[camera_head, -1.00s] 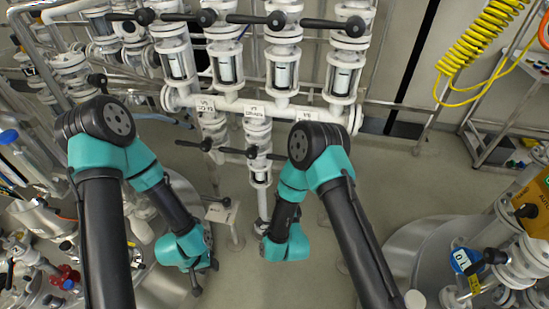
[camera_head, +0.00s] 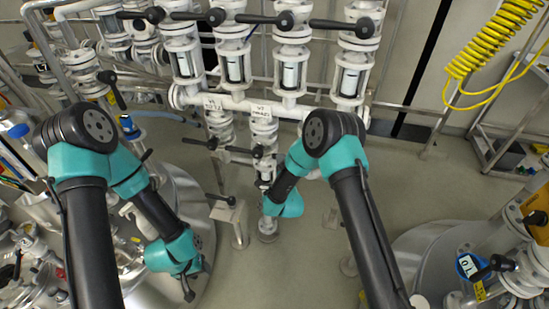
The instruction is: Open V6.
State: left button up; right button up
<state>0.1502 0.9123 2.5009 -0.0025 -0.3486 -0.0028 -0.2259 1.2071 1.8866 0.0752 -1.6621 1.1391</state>
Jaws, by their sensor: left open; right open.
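A manifold of white valves and sight glasses stands ahead, with black lever handles along the top, such as the handle (camera_head: 285,20). Lower black lever handles, one at left (camera_head: 212,143) and one at middle (camera_head: 258,151), sit below the white cross pipe (camera_head: 240,103). Small label plates hang there, one (camera_head: 262,110) perhaps reading V7; I cannot make out which valve is V6. My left gripper (camera_head: 197,279) is low at left, its dark fingers apart and empty, clear of the manifold. My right arm's teal wrist is just below the lower handles; its gripper is hidden behind it.
A small stand with a black lever (camera_head: 225,200) is between my arms. Steel vessels flank the floor, one at right (camera_head: 430,250). A yellow coiled hose (camera_head: 490,40) hangs at upper right. Grey floor (camera_head: 320,275) is open in the middle.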

jog(key=shift+x, duration=1.45)
jog(key=shift+c, duration=0.2)
grip_shut()
